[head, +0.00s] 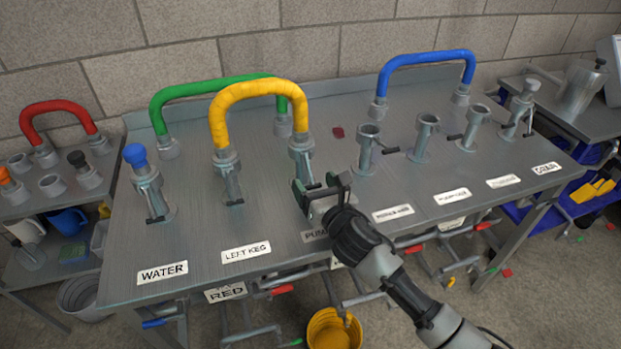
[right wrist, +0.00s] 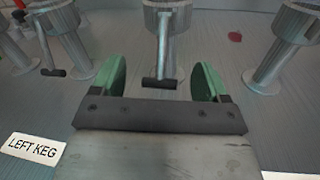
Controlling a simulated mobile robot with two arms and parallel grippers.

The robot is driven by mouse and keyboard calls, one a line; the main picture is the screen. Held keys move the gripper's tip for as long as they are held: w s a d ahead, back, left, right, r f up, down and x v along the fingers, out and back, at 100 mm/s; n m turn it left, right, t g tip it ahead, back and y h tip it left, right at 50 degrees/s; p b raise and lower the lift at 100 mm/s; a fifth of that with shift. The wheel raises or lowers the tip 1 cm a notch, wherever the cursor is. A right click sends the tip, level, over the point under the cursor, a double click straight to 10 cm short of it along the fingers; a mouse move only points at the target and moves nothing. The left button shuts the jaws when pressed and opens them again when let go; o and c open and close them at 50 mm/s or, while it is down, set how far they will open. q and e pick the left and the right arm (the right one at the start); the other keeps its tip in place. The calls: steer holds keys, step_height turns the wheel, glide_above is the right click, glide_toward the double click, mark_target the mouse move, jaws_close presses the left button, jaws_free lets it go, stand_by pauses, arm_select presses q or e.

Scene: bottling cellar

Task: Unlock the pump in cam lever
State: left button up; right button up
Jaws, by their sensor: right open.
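The pump in post (head: 302,152) stands at the table's middle, with the right end of the yellow hose (head: 258,88) on top. Its label, partly hidden by my arm, shows only the start of the word. Its cam lever (right wrist: 164,45) hangs down the front of the post in the right wrist view and ends in a black crossbar grip (right wrist: 160,83). My right gripper (head: 321,190) is open in front of this post. In the right wrist view its green-padded fingers (right wrist: 161,80) stand on either side of the lever's grip, with gaps both sides. My left gripper is out of view.
The left keg post (head: 229,180) stands left, under the hose's other end; the water post (head: 150,190) is further left. Open posts (head: 423,140) stand to the right. A green hose (head: 205,84) arches behind and a blue hose (head: 425,58) at back right.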

mark_target(309, 170)
steer(key=shift+x, duration=1.35)
steer(key=shift+c, duration=0.3)
